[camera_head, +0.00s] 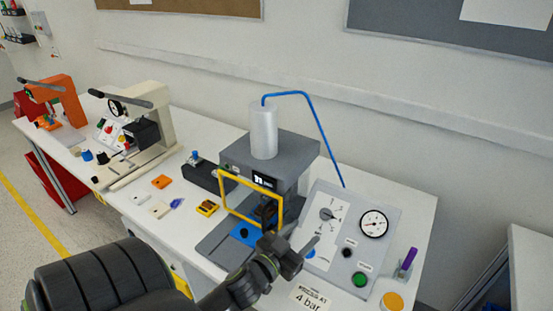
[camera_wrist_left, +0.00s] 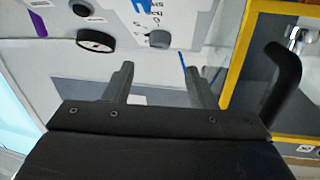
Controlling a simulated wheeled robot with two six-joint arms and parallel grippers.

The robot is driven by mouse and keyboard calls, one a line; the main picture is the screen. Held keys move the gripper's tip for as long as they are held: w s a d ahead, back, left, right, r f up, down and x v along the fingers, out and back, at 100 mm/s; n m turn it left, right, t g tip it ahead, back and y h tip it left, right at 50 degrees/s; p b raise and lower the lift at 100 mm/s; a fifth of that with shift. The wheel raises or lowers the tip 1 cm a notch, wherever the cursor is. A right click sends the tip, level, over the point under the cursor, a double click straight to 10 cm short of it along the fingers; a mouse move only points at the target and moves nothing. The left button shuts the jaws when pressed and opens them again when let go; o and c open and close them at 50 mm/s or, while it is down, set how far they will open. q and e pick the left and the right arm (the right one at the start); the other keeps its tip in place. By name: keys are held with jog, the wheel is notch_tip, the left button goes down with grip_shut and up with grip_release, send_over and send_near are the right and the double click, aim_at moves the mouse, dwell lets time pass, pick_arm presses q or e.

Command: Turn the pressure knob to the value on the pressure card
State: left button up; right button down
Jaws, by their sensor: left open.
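The pressure knob (camera_head: 326,213) is a small grey rotary knob on a white dial plate, on the sloped grey control panel (camera_head: 388,256). The pressure card (camera_head: 310,299) lies at the table's front edge and reads "4 bar". My left gripper (camera_head: 299,244) is in front of the panel's left side, nearer the camera than the knob. In the left wrist view its two fingers (camera_wrist_left: 159,84) stand apart with nothing between them. The knob (camera_wrist_left: 158,39) shows beyond the gap between the fingertips, apart from them. The knob's exact setting is too small to read. My right gripper is not in view.
The pressure gauge (camera_head: 373,224), a black button (camera_head: 347,253) and a green button (camera_head: 360,280) are on the panel. A grey press (camera_head: 270,160) with a yellow guard frame (camera_head: 282,212) stands close left of my gripper. A purple marker (camera_head: 408,260) stands at the right.

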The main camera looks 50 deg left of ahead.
pick_arm(q)
jog(key=s+b, duration=0.4)
jog(key=s, duration=0.5)
jog(key=shift+d+b, duration=0.25)
jog(key=shift+b, duration=0.05)
jog(key=shift+s, duration=0.1)
